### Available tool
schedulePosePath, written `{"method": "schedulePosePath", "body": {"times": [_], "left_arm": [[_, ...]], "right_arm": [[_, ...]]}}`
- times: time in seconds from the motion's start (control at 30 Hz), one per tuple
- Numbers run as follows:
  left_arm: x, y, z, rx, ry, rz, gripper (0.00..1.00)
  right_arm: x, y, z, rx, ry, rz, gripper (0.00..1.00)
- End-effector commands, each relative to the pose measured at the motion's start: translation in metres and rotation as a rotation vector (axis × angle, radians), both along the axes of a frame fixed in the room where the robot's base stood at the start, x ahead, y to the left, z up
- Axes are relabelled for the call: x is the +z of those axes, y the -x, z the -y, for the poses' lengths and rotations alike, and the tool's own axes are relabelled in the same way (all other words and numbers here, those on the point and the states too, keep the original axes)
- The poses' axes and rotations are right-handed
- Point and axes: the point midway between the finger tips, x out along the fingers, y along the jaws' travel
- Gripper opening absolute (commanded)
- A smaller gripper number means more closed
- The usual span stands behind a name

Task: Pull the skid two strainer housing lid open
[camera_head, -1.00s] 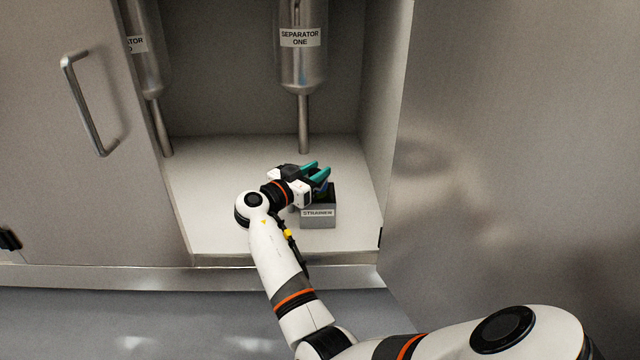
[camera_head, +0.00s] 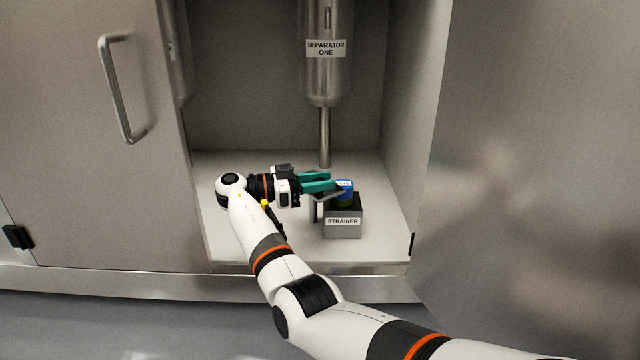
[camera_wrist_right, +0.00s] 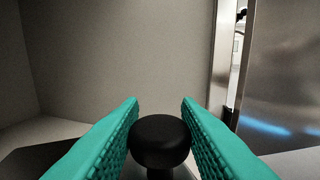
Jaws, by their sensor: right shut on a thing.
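The strainer housing (camera_head: 343,229) is a small grey box labelled STRAINER on the cabinet floor. A blue cylinder with a pale label (camera_head: 345,190) shows at its dark top. A thin grey plate (camera_head: 318,206), seemingly the lid swung open, stands at the box's left side, partly hidden by my gripper. My right gripper (camera_head: 333,182) reaches in from the left, its teal fingers at the housing's upper left. In the right wrist view, a round black knob (camera_wrist_right: 160,140) sits between the fingers, which are shut on it. My left gripper is out of view.
The cabinet's side wall (camera_head: 408,120) is to the right. A closed panel with a bar handle (camera_head: 122,88) is at left.

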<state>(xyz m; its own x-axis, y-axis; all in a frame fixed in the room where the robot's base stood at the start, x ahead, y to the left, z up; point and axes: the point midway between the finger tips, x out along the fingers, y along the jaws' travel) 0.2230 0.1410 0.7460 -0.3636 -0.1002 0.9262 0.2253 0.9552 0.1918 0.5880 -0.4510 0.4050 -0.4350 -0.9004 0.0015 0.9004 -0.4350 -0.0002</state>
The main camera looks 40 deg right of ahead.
Motion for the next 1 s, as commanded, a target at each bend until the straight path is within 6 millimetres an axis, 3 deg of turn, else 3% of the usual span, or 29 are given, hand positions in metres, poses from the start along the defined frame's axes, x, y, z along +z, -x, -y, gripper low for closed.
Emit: {"method": "schedulePosePath", "body": {"times": [0.43,0.47,0.57,1.0], "left_arm": [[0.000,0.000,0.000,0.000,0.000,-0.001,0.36],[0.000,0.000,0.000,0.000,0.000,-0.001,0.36],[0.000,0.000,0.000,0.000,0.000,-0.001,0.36],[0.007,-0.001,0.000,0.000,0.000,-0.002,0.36]], "right_arm": [[-0.002,0.001,0.000,-0.010,-0.004,-0.001,0.00],[-0.002,0.000,0.000,-0.009,-0.004,-0.001,0.35],[-0.002,0.000,0.000,-0.009,-0.003,-0.001,0.51],[0.009,0.000,0.000,-0.007,-0.001,0.000,0.51]]}}
